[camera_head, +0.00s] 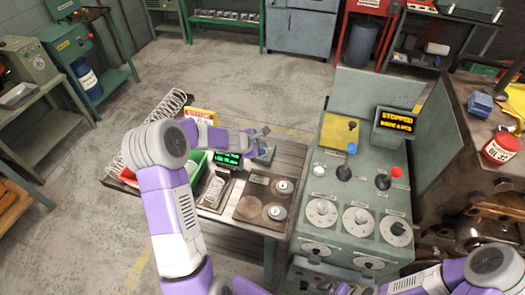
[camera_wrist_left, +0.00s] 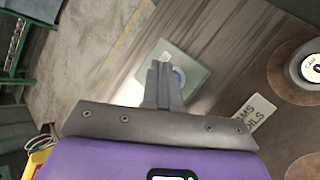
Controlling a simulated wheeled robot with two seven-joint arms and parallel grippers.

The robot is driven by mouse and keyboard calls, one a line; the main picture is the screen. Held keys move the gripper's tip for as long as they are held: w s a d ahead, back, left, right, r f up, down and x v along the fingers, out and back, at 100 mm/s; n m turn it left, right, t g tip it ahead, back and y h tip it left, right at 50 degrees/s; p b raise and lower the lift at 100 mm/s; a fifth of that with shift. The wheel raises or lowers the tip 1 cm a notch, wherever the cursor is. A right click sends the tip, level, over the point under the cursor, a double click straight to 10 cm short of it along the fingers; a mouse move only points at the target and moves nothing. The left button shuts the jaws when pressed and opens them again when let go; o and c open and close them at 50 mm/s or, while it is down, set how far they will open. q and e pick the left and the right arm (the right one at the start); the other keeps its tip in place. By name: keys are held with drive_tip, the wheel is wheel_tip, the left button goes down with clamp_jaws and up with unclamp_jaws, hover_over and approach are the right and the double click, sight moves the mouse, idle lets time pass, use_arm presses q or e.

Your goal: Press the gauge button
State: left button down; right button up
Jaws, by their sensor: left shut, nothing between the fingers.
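A bench board with round metal weights (camera_head: 284,187) lies right of my left arm. Coil springs (camera_head: 172,105), a yellow sign and a green bin (camera_head: 199,166) are near my left forearm.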

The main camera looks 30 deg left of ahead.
use_arm(q)
drive_tip(key=shift+r+p, duration=1.9)
drive_tip(key=shift+r, duration=0.45)
drive_tip(key=shift+r, duration=0.1)
